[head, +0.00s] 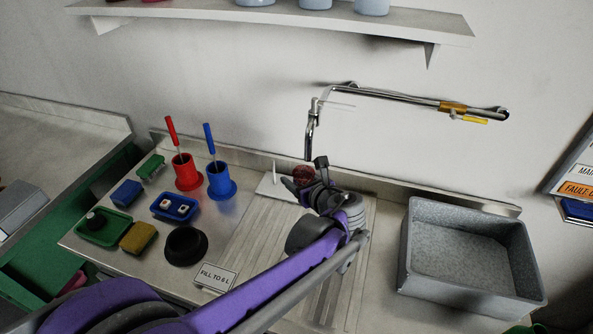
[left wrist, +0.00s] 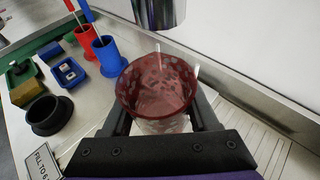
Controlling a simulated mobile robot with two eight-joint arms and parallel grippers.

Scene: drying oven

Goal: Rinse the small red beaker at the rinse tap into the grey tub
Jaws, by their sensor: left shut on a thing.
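The small red beaker (left wrist: 157,88) is a clear, red-tinted cup with its mouth facing the left wrist camera. My left gripper (left wrist: 165,120) is shut on it, one finger on each side. The rinse tap (head: 420,102) is a chrome swing arm on the wall, above and to the right of the beaker. The grey tub (head: 465,290) stands at the right, apart from the beaker. My right gripper is not in view.
Red (head: 187,173) and blue (head: 220,181) brush holders stand left of the beaker with upright brushes. A black ring-shaped pot (head: 186,246), small trays, sponges and a "FILL TO" sign (head: 215,277) lie on the counter. A shelf (head: 280,22) runs above.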

